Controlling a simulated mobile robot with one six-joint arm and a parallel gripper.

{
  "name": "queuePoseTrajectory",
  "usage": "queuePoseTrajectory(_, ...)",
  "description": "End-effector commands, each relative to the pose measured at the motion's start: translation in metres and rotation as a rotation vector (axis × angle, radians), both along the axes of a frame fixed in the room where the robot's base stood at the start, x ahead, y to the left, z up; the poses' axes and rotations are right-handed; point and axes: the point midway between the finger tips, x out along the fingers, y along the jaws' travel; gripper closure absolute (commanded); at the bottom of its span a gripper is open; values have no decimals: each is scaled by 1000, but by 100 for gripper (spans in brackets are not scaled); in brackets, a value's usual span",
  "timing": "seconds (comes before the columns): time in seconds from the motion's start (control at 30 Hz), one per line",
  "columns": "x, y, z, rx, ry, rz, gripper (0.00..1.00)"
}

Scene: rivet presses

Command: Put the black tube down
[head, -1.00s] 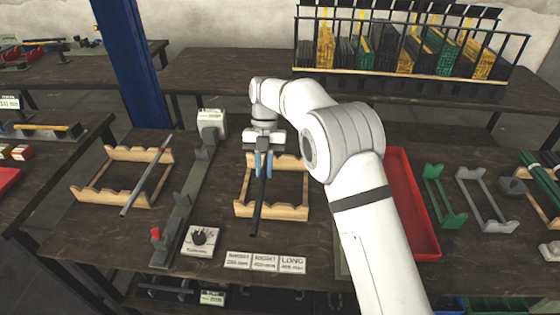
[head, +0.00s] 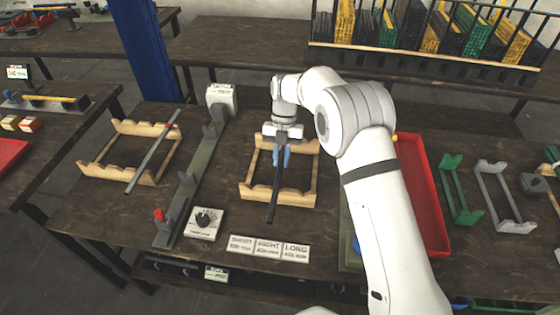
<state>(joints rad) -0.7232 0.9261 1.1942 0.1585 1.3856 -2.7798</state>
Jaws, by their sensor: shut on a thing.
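My gripper (head: 281,156) is in the middle of the head view, pointing down, with its blue fingers shut on the black tube (head: 273,198). The tube runs from the fingers toward the front of the bench, over the middle wooden rack (head: 304,197) with notched rails. Its near end lies across the front rail in the picture. I cannot tell whether the tube touches the rack or hangs just above it. The tube's far end is hidden behind my gripper.
A grey tube (head: 151,154) lies across the left wooden rack (head: 99,172). A long grey fixture (head: 188,190) and a dial box (head: 204,223) stand between the racks. Label cards (head: 268,247) lie in front. A red tray (head: 428,200) and green (head: 453,190) and grey stands (head: 492,195) are right.

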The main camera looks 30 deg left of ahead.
Motion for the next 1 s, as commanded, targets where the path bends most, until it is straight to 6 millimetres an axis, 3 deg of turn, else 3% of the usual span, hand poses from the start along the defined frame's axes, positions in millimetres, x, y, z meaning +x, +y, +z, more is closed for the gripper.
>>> queuePoseTrajectory(0.13, 0, 0, -18, 0, 1, 0, 100)
queuePoseTrajectory(0.43, 0, 1, -22, 0, 0, 0, 100)
queuePoseTrajectory(0.47, 0, 0, -22, 0, 0, 1, 82)
queuePoseTrajectory(0.7, -1, 1, -21, 0, 0, 1, 63)
queuePoseTrajectory(1.0, -1, 1, -18, 0, 0, 2, 62)
